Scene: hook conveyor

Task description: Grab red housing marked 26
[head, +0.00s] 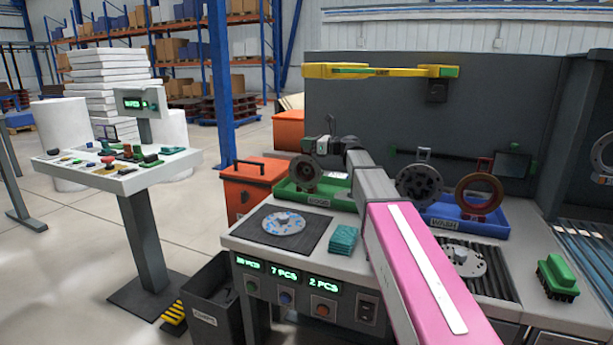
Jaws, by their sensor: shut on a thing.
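My gripper (323,147) is at the end of my pink and grey arm, above the green tray (318,200) at the back left of the workbench. It is shut on a dark grey round flanged part (305,174) with a central hole, which is upright at the tray. I cannot tell whether the part touches the tray. A reddish-brown ring-shaped housing (463,192) stands upright in the blue tray (440,222) labelled WASH, to the right of my arm and apart from my gripper. No number 26 is legible. My arm hides part of the bench.
A dark round flange (417,186) stands beside the reddish ring. A blue-white disc (284,222) lies on a black mat, with teal cloths (343,239) near it. A grey disc (460,262) and green brush (557,276) lie right. A yellow bar (380,71) crosses above.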

